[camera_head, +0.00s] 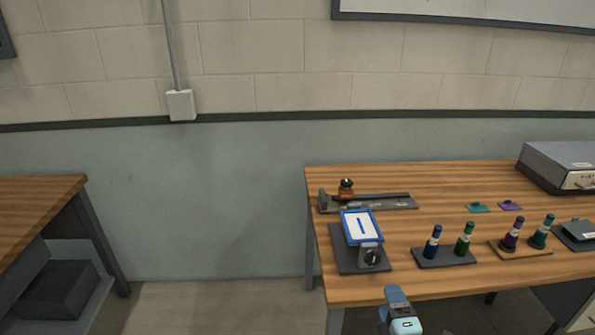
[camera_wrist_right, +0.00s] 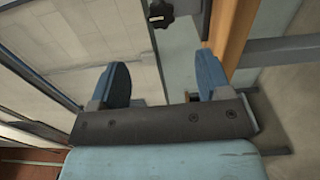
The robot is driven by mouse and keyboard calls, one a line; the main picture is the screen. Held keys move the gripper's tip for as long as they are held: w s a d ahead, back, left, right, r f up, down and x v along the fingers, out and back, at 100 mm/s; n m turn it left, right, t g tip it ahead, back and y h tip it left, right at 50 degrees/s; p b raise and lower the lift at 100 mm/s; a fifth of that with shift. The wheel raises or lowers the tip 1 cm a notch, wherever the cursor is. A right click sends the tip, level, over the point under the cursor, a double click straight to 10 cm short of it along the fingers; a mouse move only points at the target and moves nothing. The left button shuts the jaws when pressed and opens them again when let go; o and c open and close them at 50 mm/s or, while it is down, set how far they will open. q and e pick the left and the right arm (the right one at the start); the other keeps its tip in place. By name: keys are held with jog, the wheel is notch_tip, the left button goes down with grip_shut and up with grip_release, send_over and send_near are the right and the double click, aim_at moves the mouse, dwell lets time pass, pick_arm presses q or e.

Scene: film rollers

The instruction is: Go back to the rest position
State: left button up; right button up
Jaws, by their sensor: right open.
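My right gripper (camera_head: 396,296) is low in the head view, in front of the right table's (camera_head: 318,215) near edge and clear of the things on it. In the right wrist view my right gripper (camera_wrist_right: 165,82) has its two blue fingers spread apart with nothing between them. My left gripper is in neither view. Blue and green rollers (camera_head: 433,243) stand upright in a dark holder (camera_head: 446,258). Purple and teal rollers (camera_head: 512,233) stand upright on another holder to the right.
A blue-framed panel (camera_head: 361,227) stands on a dark base near the table's left end, with a dark rail (camera_head: 385,202) behind. A grey box (camera_head: 560,167) sits at the back right. Another table (camera_head: 35,205) is at left, with open floor (camera_head: 215,305) between.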

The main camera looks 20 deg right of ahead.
jog(key=s+a+f+m+g+y, duration=0.7)
jog(key=s+a+f+m+y, duration=0.1)
jog(key=s+a+f+m, duration=0.6)
pick_arm(q)
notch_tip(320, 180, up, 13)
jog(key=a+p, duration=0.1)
jog(key=p, duration=1.4)
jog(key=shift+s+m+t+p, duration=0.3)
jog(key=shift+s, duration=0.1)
pick_arm(e)
notch_tip(320, 180, up, 14)
jog(key=n, duration=0.1)
jog(key=shift+w+f+n+h, duration=0.15)
jog(key=shift+w+n+h, duration=0.15)
jog(key=shift+w+h, duration=0.1)
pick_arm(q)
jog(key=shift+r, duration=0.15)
